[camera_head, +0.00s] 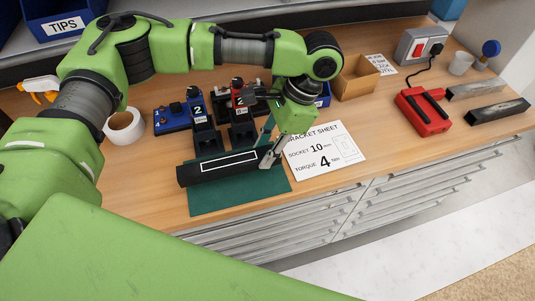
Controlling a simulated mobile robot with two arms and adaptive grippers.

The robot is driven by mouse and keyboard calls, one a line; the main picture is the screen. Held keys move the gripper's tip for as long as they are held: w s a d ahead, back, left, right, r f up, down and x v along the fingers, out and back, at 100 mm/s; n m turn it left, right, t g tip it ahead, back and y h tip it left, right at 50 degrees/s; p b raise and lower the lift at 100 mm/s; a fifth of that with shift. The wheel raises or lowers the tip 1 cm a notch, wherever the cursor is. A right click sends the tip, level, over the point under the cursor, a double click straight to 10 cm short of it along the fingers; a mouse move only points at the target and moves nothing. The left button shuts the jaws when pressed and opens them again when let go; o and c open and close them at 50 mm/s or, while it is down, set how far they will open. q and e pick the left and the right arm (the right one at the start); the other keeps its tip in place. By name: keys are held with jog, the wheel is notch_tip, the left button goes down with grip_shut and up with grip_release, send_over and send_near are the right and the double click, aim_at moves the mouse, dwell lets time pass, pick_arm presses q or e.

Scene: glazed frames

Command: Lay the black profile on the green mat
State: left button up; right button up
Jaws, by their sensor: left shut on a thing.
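The black profile (190,174) is a long dark bar lying lengthwise across the green mat (238,198). Its left end reaches past the mat's left edge. A white rectangular outline shows at the bar; I cannot tell whether it is on the bar or on the mat. My left gripper (268,152) comes down over the bar's right end and is shut on it. I cannot tell whether the bar touches the mat or is held just above it. The gripper hides part of the bar's right end. My right gripper is not in view.
Blue and red devices marked 2 (178,117) and black blocks stand behind the mat. A white bracket sheet (325,146) lies to the right. A tape roll (124,126) is at left. A red device (423,111) and two metal bars are far right. Drawers are below the front edge.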

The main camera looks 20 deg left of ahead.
pick_arm(q)
jog(key=shift+w+d+f, duration=0.15)
jog(key=shift+w+f, duration=0.25)
jog(key=shift+f, duration=0.05)
notch_tip(320, 180, down, 3)
jog(key=shift+w+r+p, duration=0.1)
jog(key=shift+w+p, duration=0.05)
jog(key=shift+p, duration=0.5)
jog(key=shift+f, duration=0.3)
jog(key=o, duration=1.2)
jog(key=shift+f, duration=0.15)
